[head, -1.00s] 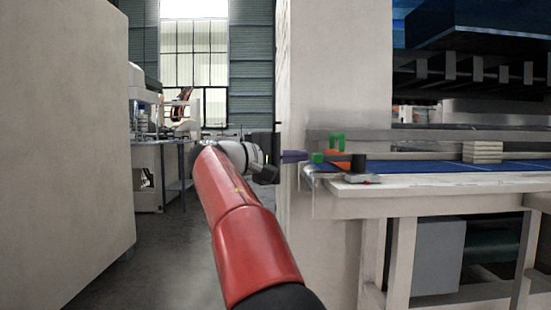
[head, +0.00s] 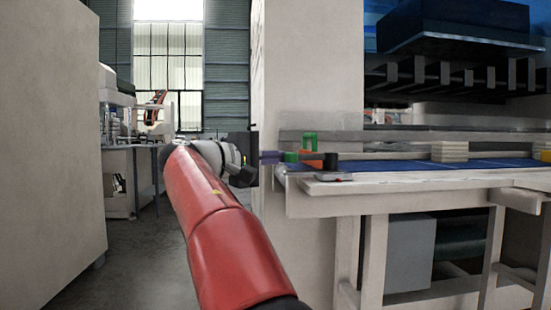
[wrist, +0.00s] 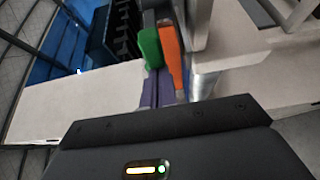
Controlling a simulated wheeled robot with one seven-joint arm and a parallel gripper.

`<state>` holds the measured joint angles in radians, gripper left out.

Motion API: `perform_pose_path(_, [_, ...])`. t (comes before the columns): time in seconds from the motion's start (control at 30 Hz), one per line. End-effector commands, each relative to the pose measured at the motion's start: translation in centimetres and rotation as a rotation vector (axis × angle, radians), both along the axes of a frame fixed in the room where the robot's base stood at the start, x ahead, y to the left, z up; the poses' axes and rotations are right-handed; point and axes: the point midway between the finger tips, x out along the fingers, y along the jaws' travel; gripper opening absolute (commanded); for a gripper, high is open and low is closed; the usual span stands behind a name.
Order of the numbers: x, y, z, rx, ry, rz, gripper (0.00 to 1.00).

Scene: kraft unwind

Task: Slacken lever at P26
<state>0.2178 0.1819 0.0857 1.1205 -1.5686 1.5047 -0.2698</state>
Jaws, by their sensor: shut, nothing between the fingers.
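My gripper (head: 279,157) shows purple fingers pointing right at the left end of the workbench; they also show in the wrist view (wrist: 164,88). It is shut and empty. Just beyond the fingertips are a small green block (head: 291,157) and an orange part (head: 308,156). A green frame-like piece (head: 310,137) rises above them, and a dark rounded part (head: 330,161) lies to their right. In the wrist view a green piece (wrist: 150,48) and an orange bar (wrist: 170,52) stand beyond the fingers. I cannot tell which part is the lever, or whether the fingers touch anything. No P26 label is readable.
The pale workbench (head: 400,184) has a blue surface (head: 400,167) and a stack of pale blocks (head: 449,152). A pale column (head: 305,75) stands behind my gripper. A large pale wall (head: 45,140) is at left. Open floor (head: 135,260) lies between.

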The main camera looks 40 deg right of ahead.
Motion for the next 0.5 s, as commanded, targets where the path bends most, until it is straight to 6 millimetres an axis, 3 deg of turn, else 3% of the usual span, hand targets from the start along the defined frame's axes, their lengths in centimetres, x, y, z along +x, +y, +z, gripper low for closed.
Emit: perform_pose_path(0.5, [-1.1,0.6,-0.2,-0.001,-0.003,0.086,0.00])
